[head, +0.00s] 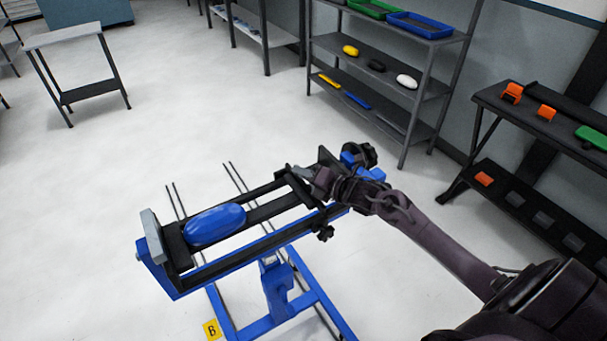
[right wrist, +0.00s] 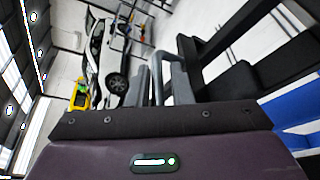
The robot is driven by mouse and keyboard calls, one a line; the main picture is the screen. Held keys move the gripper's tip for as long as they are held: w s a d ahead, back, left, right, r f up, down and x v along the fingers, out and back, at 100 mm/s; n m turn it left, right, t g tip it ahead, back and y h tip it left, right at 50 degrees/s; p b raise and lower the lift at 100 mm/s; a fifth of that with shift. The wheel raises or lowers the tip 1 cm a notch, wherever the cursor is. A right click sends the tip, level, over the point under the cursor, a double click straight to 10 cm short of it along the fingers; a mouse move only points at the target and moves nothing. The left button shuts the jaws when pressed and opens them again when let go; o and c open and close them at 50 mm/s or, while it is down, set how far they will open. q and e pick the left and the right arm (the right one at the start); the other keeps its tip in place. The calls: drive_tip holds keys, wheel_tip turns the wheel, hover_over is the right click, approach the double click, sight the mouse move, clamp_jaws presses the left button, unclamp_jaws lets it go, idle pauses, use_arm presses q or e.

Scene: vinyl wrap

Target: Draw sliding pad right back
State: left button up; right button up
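A blue stand (head: 278,288) carries a black rail frame. A blue oval piece (head: 215,224) lies at its left end, beside a grey upright end plate (head: 151,236). The black sliding pad (head: 293,184) appears to be the crosspiece toward the right end, well apart from the blue piece. My right gripper (head: 307,174) is at this crosspiece. In the right wrist view its two grey fingers (right wrist: 168,80) are close together near black parts; whether they grip anything is unclear. The wrist body hides part of the frame's right end. My left gripper is out of view.
Black knobs (head: 325,233) stick out at the frame's right end. A shelf rack (head: 385,70) with trays stands behind, and a dark bench (head: 545,130) with orange and green items is at the right. The floor left of the stand is clear.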

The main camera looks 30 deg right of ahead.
drive_tip(key=b+v, duration=0.1)
drive_tip(key=v, duration=0.6)
drive_tip(key=shift+s, duration=0.35)
drive_tip(key=shift+r, duration=0.1)
